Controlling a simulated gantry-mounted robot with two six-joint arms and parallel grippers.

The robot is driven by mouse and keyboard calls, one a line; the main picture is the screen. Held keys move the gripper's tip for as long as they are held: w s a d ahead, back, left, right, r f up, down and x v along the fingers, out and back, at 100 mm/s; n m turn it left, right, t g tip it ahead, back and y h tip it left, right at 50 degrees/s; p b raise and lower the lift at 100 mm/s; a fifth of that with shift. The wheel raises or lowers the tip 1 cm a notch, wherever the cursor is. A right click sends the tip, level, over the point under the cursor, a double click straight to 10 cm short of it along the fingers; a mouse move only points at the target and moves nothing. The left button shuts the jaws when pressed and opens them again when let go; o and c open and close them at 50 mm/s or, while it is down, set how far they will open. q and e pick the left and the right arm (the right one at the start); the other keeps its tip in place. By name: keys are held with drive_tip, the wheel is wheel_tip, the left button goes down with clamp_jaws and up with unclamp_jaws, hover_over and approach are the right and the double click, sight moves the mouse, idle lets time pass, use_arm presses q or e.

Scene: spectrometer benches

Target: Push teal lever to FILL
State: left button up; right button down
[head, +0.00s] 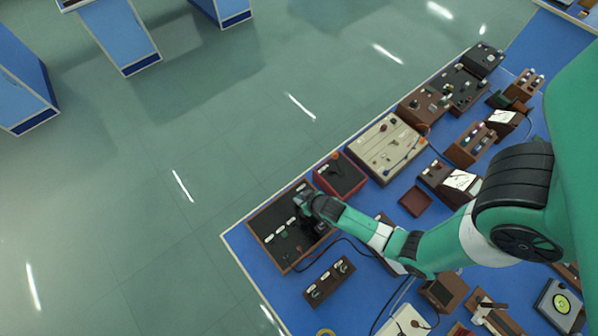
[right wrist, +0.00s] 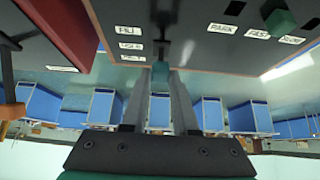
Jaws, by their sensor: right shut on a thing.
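In the right wrist view, the teal lever (right wrist: 160,72) is a small teal knob on a dark stem. The labels beside it include FILL (right wrist: 128,30), and the knob is nearest the label at the opposite end of that column. My right gripper (right wrist: 160,80) has its two fingers on either side of the knob and is shut on it. In the head view, the right gripper (head: 303,204) is over the dark wood-framed panel (head: 262,222) and hides the lever there. My left gripper is not in view.
A green knob (right wrist: 283,22) sits near PARK, FAST and SLOW labels. A red-framed box (head: 340,175) stands beside the panel, and a beige instrument (head: 387,147) beyond it. A narrow brown block (head: 329,281) lies in front. The floor (head: 140,200) at left is clear.

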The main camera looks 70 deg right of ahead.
drive_tip(key=t+b, duration=0.1)
drive_tip(key=b, duration=0.1)
drive_tip(key=s+a+f+h+b, duration=0.1)
drive_tip(key=b, duration=0.2)
drive_tip(key=shift+s+f+t, duration=0.15)
drive_tip(key=shift+f+t, duration=0.1)
drive_tip(key=shift+t, duration=0.15)
drive_tip(key=shift+s+r+t+h+b, duration=0.2)
drive_tip(key=shift+t+h+b, duration=0.15)
drive_tip(key=shift+b, duration=0.35)
drive_tip(key=c, duration=0.7)
unclamp_jaws()
drive_tip(key=shift+r, duration=0.1)
